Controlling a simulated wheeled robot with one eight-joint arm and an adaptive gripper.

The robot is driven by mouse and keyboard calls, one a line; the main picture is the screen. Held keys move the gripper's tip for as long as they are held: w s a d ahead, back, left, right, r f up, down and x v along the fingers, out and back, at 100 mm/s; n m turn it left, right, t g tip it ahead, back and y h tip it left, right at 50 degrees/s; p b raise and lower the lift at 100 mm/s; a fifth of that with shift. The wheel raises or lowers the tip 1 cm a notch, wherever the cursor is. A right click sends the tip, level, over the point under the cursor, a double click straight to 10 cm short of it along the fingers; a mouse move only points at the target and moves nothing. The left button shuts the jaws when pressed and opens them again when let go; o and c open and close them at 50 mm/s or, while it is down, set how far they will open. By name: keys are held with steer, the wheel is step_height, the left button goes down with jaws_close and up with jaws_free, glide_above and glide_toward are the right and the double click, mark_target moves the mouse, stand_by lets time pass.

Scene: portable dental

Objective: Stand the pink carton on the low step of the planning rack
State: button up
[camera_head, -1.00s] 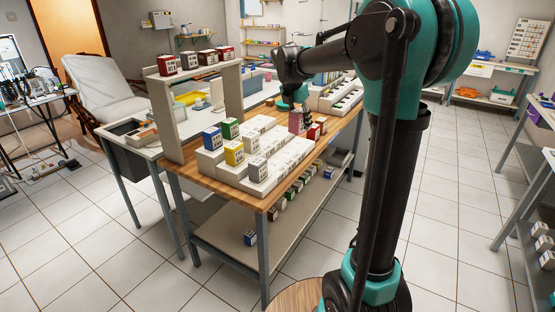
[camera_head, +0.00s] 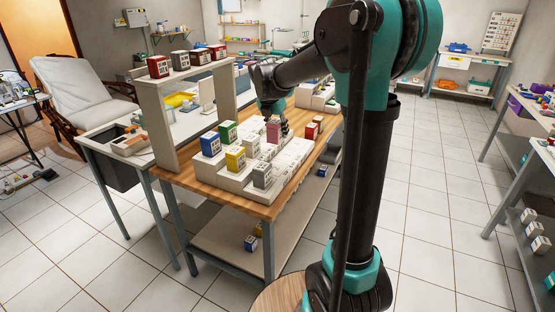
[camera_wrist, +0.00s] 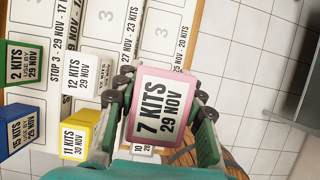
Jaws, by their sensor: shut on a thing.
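The pink carton (camera_head: 273,132) is between the fingers of my gripper (camera_head: 280,122), over the right part of the white stepped planning rack (camera_head: 292,153). In the wrist view the pink carton (camera_wrist: 163,112) shows a label reading 7 KITS, 29 NOV. My gripper (camera_wrist: 161,102) is shut on it from both sides. The carton looks larger than the other cartons there and covers part of the rack's step labels. Its underside is hidden, so I cannot tell whether it touches a step.
On the rack stand a blue carton (camera_head: 211,144), a green one (camera_head: 228,132), a yellow one (camera_head: 235,158) and grey-white ones (camera_head: 262,175). A red carton (camera_head: 312,131) is on the wooden table right of the rack. A raised shelf (camera_head: 185,75) bears several cartons behind.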

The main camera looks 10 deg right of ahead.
step_height(320, 180, down, 12)
steer(key=shift+f, duration=0.25)
stand_by(0.4)
steer(key=o, duration=0.9)
steer(key=shift+f, duration=0.1)
steer(key=shift+c, duration=0.2)
steer(key=shift+o, duration=0.2)
